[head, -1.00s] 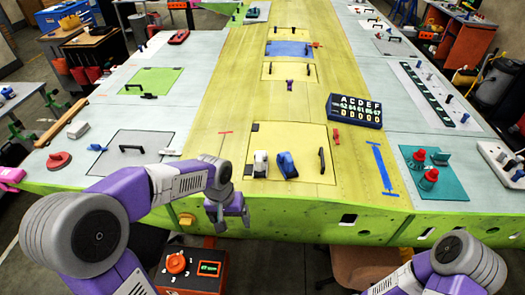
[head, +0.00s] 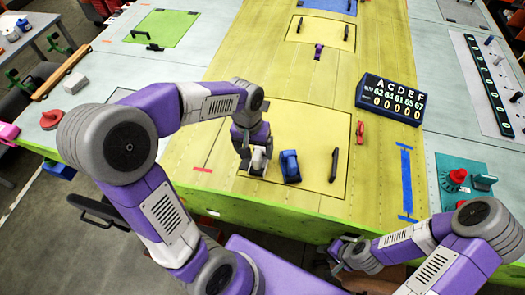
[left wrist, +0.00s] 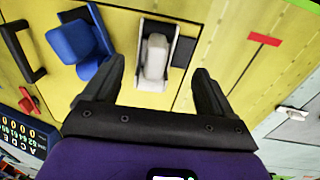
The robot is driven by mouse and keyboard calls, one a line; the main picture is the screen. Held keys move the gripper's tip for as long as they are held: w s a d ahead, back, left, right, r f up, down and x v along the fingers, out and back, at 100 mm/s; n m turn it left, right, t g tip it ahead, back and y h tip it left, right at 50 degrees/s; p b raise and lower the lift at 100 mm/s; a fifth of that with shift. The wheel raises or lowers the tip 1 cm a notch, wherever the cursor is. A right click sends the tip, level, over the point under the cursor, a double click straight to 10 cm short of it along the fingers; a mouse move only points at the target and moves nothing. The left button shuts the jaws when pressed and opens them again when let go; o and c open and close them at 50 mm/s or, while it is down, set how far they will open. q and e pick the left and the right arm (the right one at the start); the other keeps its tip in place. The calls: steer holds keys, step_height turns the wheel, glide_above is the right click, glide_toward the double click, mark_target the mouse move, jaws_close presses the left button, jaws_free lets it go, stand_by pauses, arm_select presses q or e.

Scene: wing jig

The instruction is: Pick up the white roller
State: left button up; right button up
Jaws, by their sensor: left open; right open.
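The white roller (head: 258,160) sits on the yellow panel on the wing, just left of a blue roller-like tool (head: 290,167). My left gripper (head: 253,150) is over the white roller and partly hides it in the head view. In the left wrist view the white roller (left wrist: 155,57) shows between the two open fingers of my left gripper (left wrist: 158,74), with gaps on both sides. The blue tool (left wrist: 76,43) lies outside the left finger. My right gripper (head: 338,250) is low at the wing's front edge, open and empty.
A black handle (head: 334,165) stands on the panel's right side. A dark number board (head: 390,100) and a small red object (head: 360,132) lie to the right. A blue tape mark (head: 407,182) is further right. Bare yellow surface lies left of the roller.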

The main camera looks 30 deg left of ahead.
mark_target(258, 151)
arm_select(q)
steer(key=f, duration=0.3)
steer(key=w+f, duration=0.1)
steer(key=f, duration=0.1)
steer(key=shift+w+d, duration=0.1)
steer(key=shift+d, duration=0.3)
steer(key=shift+f, duration=0.5)
steer(key=c, duration=1.2)
step_height(258, 151, up, 10)
steer(key=shift+r, duration=0.1)
steer(key=shift+c, duration=0.3)
